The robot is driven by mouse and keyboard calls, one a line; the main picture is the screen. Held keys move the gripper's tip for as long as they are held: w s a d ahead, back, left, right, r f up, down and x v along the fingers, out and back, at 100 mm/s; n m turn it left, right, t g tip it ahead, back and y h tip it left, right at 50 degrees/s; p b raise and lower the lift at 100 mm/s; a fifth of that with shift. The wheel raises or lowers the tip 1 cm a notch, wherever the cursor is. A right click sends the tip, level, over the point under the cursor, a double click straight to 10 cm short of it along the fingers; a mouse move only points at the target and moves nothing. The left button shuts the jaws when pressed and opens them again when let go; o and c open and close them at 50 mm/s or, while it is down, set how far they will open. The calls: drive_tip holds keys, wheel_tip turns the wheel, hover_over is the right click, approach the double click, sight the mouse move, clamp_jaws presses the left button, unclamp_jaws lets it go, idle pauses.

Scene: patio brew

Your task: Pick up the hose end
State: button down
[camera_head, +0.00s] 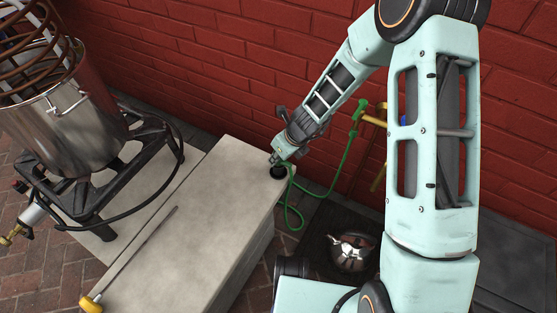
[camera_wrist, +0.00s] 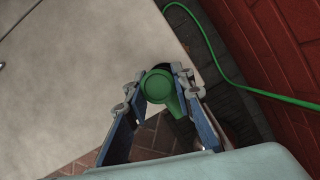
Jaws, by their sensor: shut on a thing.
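The green hose end (camera_wrist: 157,84) is between the two fingers of my gripper (camera_wrist: 158,88) in the wrist view, with a finger on either side of it. My gripper is shut on it. In the head view my gripper (camera_head: 279,167) is at the far right corner of the pale concrete slab, and it mostly hides the hose end there. The green hose (camera_head: 293,208) hangs in a loop beside the slab and runs up toward the brass tap (camera_head: 374,119) on the wall. The hose also shows in the wrist view (camera_wrist: 212,50).
The concrete slab (camera_head: 205,215) carries a long thin probe with a yellow head (camera_head: 91,303). A steel pot (camera_head: 70,130) with a copper coil (camera_head: 32,52) stands on a black burner stand at left. A shiny kettle (camera_head: 351,252) sits low at right. A red brick wall (camera_head: 215,55) rises behind.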

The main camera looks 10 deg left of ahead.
drive_tip(key=shift+r, duration=0.2)
wheel_tip(320, 180, up, 24)
drive_tip(key=p, duration=2.2)
drive_tip(key=shift+f, duration=0.2)
